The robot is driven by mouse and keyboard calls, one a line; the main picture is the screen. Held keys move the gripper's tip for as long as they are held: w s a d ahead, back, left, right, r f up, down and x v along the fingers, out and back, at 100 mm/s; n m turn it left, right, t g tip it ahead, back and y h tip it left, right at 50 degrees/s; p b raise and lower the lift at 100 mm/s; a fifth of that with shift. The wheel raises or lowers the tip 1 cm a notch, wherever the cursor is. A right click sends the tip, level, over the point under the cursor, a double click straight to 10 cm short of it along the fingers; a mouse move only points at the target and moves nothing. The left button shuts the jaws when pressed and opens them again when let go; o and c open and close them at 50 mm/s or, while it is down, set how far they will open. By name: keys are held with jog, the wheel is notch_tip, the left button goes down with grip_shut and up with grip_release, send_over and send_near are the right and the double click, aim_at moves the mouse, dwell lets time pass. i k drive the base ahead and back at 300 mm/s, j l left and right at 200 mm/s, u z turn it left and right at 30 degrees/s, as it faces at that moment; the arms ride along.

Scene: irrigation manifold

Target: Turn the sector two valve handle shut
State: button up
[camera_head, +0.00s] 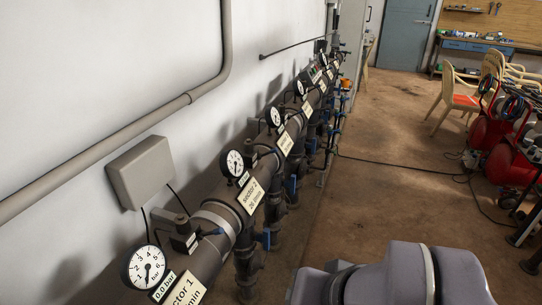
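The "sector 2" label (251,195) is on the dark manifold pipe along the left wall. A blue handle (267,239) is on the downpipe (246,262) just below and in front of this label. Another blue handle (292,186) is on the downpipe behind it. I cannot tell for certain which belongs to sector two. Both handles look roughly upright, but their exact angle is too small to tell. My gripper is not in view; only grey links of my arm show at the bottom right, apart from the manifold.
More gauges, labels and blue handles run farther back. A grey box (141,172) is on the wall. Brown floor (385,150) is open at right, with a cable, chairs and red machines (513,166) beyond.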

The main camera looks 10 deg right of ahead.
aim_at(265, 238)
jog(key=i+z, duration=0.2)
jog(key=z, duration=0.2)
jog(key=i+z, duration=0.2)
jog(key=z, duration=0.25)
